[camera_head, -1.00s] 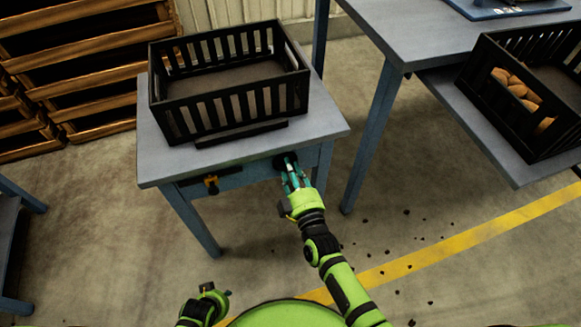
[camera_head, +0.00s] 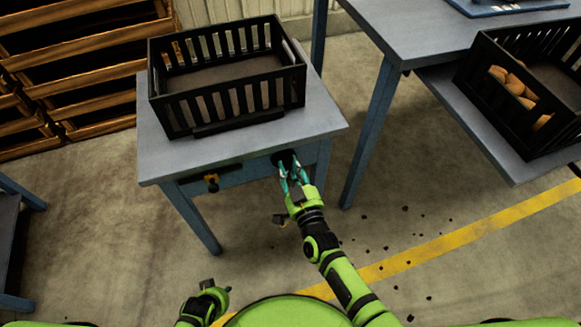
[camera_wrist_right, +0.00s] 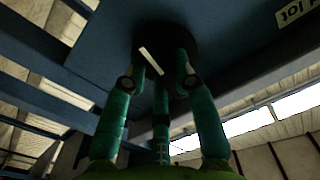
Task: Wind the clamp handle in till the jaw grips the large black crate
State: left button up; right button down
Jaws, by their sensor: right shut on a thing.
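The large black crate (camera_head: 230,87) stands upright and empty on a small blue-grey table (camera_head: 165,160). The clamp jaw (camera_head: 238,124), a dark bar, lies along the foot of the crate's front wall, with no clear gap between them; I cannot tell whether it presses. My right gripper (camera_head: 290,174) is shut on the clamp handle (camera_head: 284,158) at the table's front edge. Its fingers surround the dark hub (camera_wrist_right: 168,40) in the right wrist view and mostly hide the handle. My left gripper (camera_head: 214,292) is low at the front, away from the table, its jaws unclear.
A second black crate (camera_head: 500,100) with potatoes stands on a shelf of the bench (camera_head: 400,35) at right. Wooden racks (camera_head: 75,50) stand at back left.

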jog(key=shift+m, duration=1)
pick_arm(q)
jog(key=shift+s, duration=0.15)
pick_arm(e)
jog(key=shift+m, duration=0.4)
jog(key=shift+a, duration=0.1)
jog(key=c, duration=1)
grip_release()
pick_arm(q)
jog(key=shift+r, duration=0.1)
pick_arm(e)
jog(key=shift+s, duration=0.1)
jog(key=v, duration=1.1)
jog(key=shift+s, duration=0.35)
